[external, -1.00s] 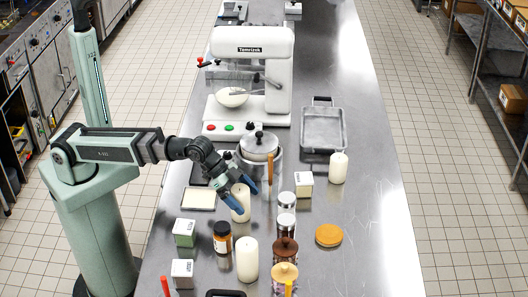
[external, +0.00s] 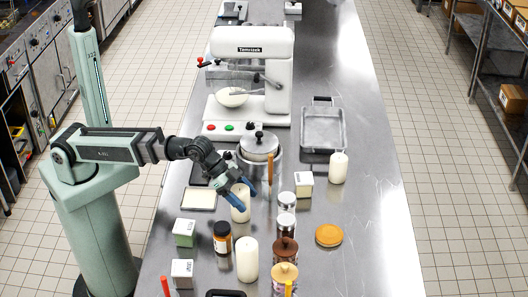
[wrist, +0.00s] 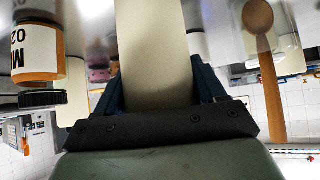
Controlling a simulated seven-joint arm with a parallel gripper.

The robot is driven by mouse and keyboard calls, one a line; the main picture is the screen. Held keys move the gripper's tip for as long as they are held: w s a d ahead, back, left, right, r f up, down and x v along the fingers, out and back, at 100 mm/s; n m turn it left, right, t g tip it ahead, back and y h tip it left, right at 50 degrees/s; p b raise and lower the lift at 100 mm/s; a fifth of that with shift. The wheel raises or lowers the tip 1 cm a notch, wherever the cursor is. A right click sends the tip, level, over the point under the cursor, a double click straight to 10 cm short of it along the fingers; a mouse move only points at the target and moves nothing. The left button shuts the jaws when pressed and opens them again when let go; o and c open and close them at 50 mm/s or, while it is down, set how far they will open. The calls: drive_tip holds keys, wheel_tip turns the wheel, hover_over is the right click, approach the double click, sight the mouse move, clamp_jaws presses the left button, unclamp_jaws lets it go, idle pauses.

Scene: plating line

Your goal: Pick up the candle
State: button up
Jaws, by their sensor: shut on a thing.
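A cream pillar candle (external: 240,212) stands upright on the steel counter, left of the wooden spoon, and its upper part is partly covered by my fingers. My gripper (external: 245,196) is shut on it, with one blue finger on each side. In the wrist view, the candle (wrist: 155,45) fills the space between the fingers of my gripper (wrist: 157,85). I see no clear gap under the candle. Two other cream candles stand apart: a larger one (external: 247,260) at the front and one (external: 338,168) at the right.
An orange jar (external: 222,238) stands just in front of the held candle. A wooden spoon (external: 270,172), a lidded pot (external: 259,147) and shakers (external: 286,201) are close on the right. The counter's right side is mostly clear beyond the orange disc (external: 329,236).

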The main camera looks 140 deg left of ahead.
drive_tip(key=shift+r, duration=0.15)
drive_tip(key=shift+r, duration=5.2)
wheel_tip(320, 180, up, 12)
drive_tip(key=a+n+g+y, duration=0.15)
drive_tip(key=a+n, duration=0.25)
drive_tip(key=a, duration=1.9)
drive_tip(key=s+a+n+g+y, duration=0.1)
drive_tip(key=s+a, duration=0.3)
drive_tip(key=a, duration=0.6)
drive_tip(key=s+a+n+g+y, duration=0.15)
drive_tip(key=s+a, duration=0.35)
drive_tip(key=a, duration=0.5)
drive_tip(key=s+a+n+y, duration=0.15)
drive_tip(key=s+a, duration=0.25)
drive_tip(key=a, duration=0.6)
drive_tip(key=shift+h, duration=0.45)
drive_tip(key=shift+s+f, duration=0.15)
drive_tip(key=shift+f, duration=10.85)
drive_tip(key=shift+f, duration=0.15)
